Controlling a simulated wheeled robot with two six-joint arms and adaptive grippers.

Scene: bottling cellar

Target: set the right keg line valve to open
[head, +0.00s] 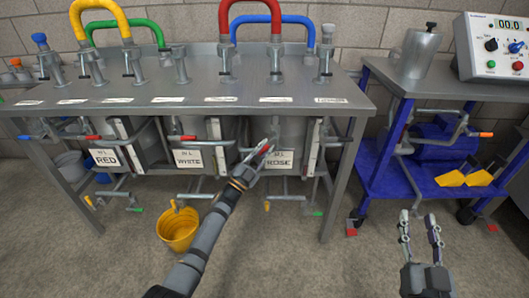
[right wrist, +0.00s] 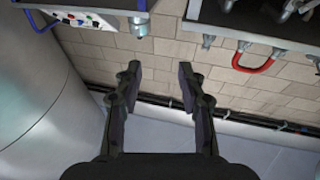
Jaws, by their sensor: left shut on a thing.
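The right keg is the one labelled ROSE (head: 278,164), under the right end of the steel bench. My left gripper (head: 262,152) is in front of it, shut on the right keg line valve's handle; a red part shows at the fingers. The fingers and wrist hide most of this valve, so its setting cannot be told. My right gripper (head: 419,222) is open and empty above the floor at the right. Its two spread fingers also show in the right wrist view (right wrist: 158,72), with nothing between them.
The WHITE keg line valve (head: 186,138) and RED keg line valve (head: 92,137) have red-tipped handles. A yellow bucket (head: 178,232) stands on the floor left of my left arm. A blue cart (head: 387,188) stands right of the bench.

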